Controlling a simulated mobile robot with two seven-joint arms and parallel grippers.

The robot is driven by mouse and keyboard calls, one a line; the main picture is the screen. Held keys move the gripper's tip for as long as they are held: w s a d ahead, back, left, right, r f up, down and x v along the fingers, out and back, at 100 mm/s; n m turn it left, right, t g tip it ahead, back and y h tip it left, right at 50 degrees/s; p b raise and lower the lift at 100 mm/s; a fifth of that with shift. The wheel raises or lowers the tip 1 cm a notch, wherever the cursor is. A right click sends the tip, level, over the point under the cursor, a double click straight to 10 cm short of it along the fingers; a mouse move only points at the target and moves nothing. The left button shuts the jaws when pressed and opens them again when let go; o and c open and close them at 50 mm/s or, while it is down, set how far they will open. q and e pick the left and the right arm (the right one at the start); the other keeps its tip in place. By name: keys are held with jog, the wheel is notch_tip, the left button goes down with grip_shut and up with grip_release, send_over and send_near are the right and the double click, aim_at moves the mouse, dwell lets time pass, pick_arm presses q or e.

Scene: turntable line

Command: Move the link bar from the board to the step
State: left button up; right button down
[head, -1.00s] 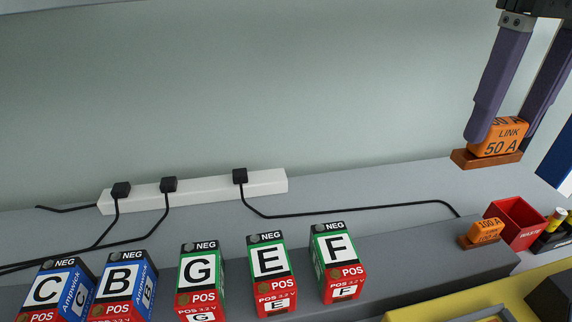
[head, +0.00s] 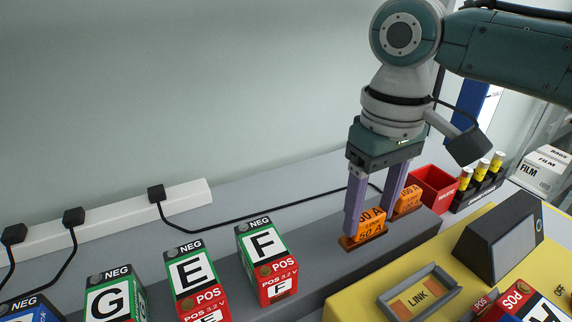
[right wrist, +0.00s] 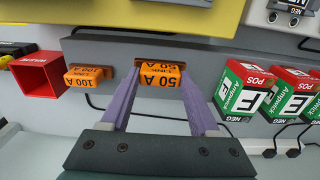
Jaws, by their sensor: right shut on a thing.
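The orange link bar marked 50 A (head: 371,222) has a brown base and stands upright on, or just above, the grey step (head: 335,278). My right gripper (head: 368,215) points down and is shut on this bar, one purple finger on each side. The right wrist view also shows the 50 A bar (right wrist: 160,78) between the fingertips. The yellow board (head: 362,300) is at the front, and its framed LINK slot (head: 420,296) shows no bar in it. My left gripper is not in view.
A second orange link bar marked 100 A (head: 408,199) stands close behind and right of the held bar. A red waste bin (head: 434,184) is beyond it. Lettered cells such as F (head: 264,262) stand to the left. A dark-screened device (head: 505,240) is on the board.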

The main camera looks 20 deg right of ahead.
aim_at(369, 215)
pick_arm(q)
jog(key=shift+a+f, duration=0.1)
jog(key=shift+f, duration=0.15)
pick_arm(e)
jog(key=shift+f, duration=1.2)
jog(key=shift+f, duration=0.1)
jog(key=shift+c, duration=0.6)
grip_release()
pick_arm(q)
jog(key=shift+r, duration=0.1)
pick_arm(e)
jog(key=shift+r, duration=0.45)
pick_arm(q)
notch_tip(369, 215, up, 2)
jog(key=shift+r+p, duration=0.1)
jog(key=shift+p, duration=0.9)
pick_arm(e)
notch_tip(369, 215, up, 11)
jog(key=shift+r, duration=0.2)
